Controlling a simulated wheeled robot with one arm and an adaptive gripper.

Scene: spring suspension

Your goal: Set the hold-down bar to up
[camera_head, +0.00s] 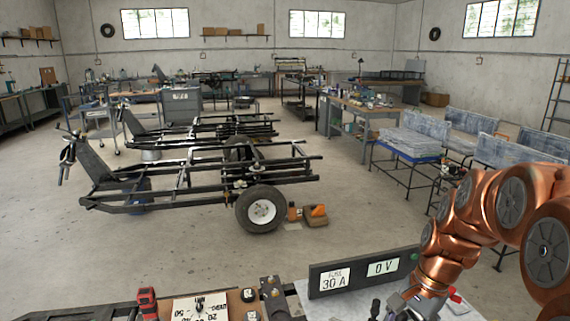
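My copper-coloured arm comes in from the right, and my gripper (388,308) is low in the picture, in front of the black panel. Its fingers are small, dark and partly cut off by the bottom edge, so I cannot tell whether they are open or shut. I cannot pick out the hold-down bar with certainty. A dark upright bar-like part (273,297) stands left of the panel, its lower end cut off by the picture edge. My gripper is to the right of this part and apart from it.
The black panel (350,274) reads "FUSE 30 A" and "0 V". A pale board (313,302) lies below it. A printed card (200,308) and a red-and-black device (148,303) are at bottom left. A wheeled black frame (190,180) stands beyond, with open floor (150,250) before it.

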